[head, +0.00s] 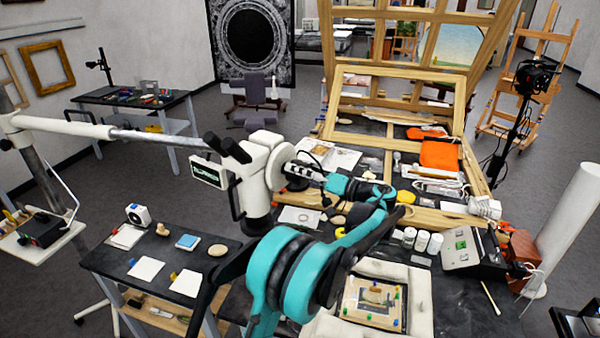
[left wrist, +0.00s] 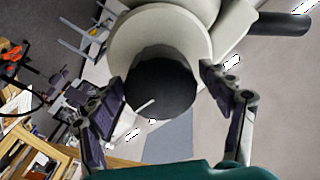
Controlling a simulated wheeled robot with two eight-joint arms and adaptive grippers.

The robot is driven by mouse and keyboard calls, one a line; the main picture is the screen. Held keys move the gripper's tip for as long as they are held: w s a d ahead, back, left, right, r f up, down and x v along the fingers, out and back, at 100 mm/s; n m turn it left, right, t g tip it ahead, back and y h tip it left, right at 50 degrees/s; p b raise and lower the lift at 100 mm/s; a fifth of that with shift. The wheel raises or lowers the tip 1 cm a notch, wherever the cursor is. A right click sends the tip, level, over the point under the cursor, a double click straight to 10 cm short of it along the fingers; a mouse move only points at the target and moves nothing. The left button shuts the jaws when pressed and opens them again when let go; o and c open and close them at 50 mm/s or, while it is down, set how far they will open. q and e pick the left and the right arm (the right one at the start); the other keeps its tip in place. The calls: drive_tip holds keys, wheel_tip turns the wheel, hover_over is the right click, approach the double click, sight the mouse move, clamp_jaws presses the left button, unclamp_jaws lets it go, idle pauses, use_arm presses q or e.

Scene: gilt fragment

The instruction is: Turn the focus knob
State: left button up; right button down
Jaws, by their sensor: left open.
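The white microscope (head: 258,180) hangs on a long boom arm in the head view, with black eyepieces at its upper left. In the left wrist view, its focus knob (left wrist: 165,92) is a dark round knob with a short white mark, in front of a white round collar (left wrist: 120,45). My right gripper is not in view.
The boom (head: 120,134) runs left to a metal stand. A small dark table (head: 105,262) with white cards stands below the microscope. The cluttered worktable carries a framed painting (head: 372,302), white jars (head: 421,241) and a wooden easel frame (head: 400,75). Open floor lies left of the easel.

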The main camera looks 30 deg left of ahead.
use_arm(q)
drive_tip(key=c, duration=1.1)
drive_tip(key=shift+m, duration=0.5)
drive_tip(key=shift+m+b, duration=0.55)
drive_tip(key=shift+m, duration=0.35)
drive_tip(key=shift+m+b, duration=0.4)
drive_tip(key=shift+m, duration=1.2)
drive_tip(key=o, duration=1.1)
